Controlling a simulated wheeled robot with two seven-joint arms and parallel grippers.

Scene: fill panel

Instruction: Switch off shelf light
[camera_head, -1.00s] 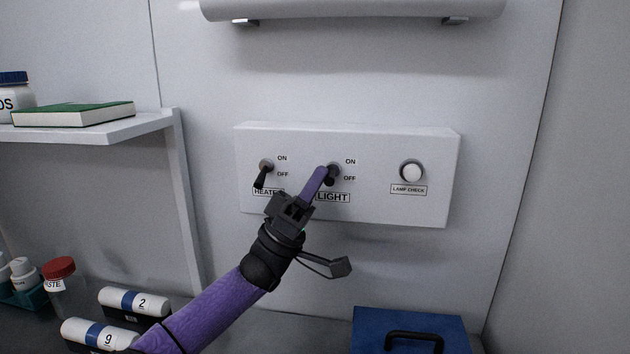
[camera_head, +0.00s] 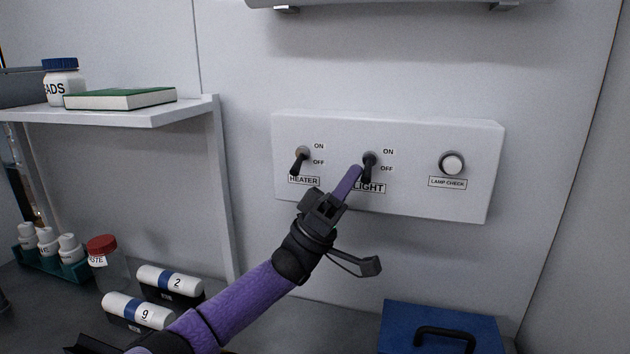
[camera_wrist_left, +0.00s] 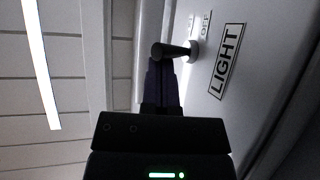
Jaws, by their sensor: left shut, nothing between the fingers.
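The white control panel (camera_head: 320,128) is on the back wall. Its LIGHT switch (camera_head: 369,168) has a black lever that points down, toward the OFF side; the lever also shows in the left wrist view (camera_wrist_left: 171,50). The LIGHT label (camera_head: 371,188) is below it, partly hidden by my gripper. My left gripper (camera_head: 356,171) is shut and empty. Its purple fingertips are just left of the lever, close beside it; I cannot tell whether they touch. In the left wrist view the fingertips (camera_wrist_left: 163,66) lie just below the lever. My right gripper is not in view.
The HEATER switch (camera_head: 300,160) points down at the left of the panel, and the LAMP CHECK button (camera_head: 452,163) is at the right. A shelf (camera_head: 140,115) holds a green book (camera_head: 120,98). A blue case (camera_head: 440,325) and several bottles stand below.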

